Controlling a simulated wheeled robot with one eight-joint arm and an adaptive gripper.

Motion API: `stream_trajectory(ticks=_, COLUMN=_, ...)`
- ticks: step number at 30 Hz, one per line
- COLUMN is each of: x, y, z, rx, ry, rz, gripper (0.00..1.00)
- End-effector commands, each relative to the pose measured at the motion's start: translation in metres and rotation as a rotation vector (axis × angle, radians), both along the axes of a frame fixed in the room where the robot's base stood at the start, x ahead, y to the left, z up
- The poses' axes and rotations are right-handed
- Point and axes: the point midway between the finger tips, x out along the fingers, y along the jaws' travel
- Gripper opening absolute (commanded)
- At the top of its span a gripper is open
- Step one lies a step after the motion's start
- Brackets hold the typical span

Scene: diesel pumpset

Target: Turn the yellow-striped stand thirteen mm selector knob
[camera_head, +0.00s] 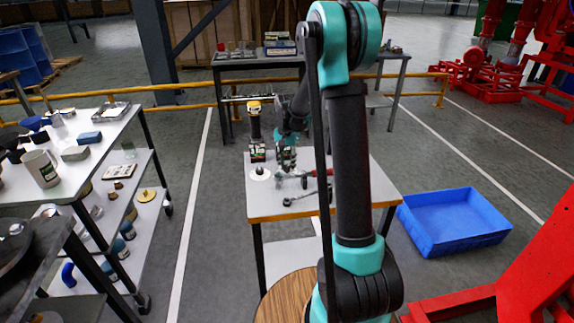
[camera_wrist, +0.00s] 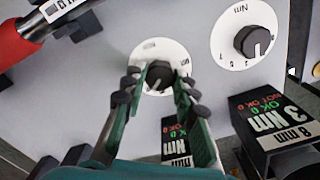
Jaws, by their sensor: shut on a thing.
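In the wrist view, a black selector knob (camera_wrist: 158,74) sits at the middle of a round white dial (camera_wrist: 152,52) on a pale tabletop. My gripper (camera_wrist: 159,80) has a finger on each side of this knob and is shut on it; the fingers cover part of the dial's marks. A second black knob (camera_wrist: 253,42) on a numbered white dial stands free to the upper right. I cannot read which one is thirteen mm. In the head view, my gripper (camera_head: 287,160) is low over the stand (camera_head: 350,202), which has a yellow front edge.
A block marked 3 Nm and 8 mm (camera_wrist: 272,122) stands close right of my gripper. A red-handled tool (camera_wrist: 20,42) lies upper left. In the head view, a yellow-topped tool (camera_head: 254,122) stands behind the dial, a blue bin (camera_head: 452,240) is right, and a loaded shelf (camera_head: 115,140) left.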

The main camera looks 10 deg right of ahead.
Motion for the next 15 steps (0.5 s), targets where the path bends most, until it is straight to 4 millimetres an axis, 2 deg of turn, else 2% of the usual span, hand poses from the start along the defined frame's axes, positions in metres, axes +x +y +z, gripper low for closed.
stream_trajectory(ticks=9, x=0.0008, y=-0.0001, z=0.0003, rx=0.000, ry=-0.001, rz=-0.001, gripper=0.00)
stream_trajectory(ticks=10, x=0.0008, y=-0.0001, z=0.0003, rx=0.000, ry=-0.001, rz=-0.001, gripper=0.29)
stream_trajectory(ticks=15, x=0.0005, y=0.0000, z=0.0002, rx=0.000, ry=-0.001, rz=-0.001, gripper=0.49)
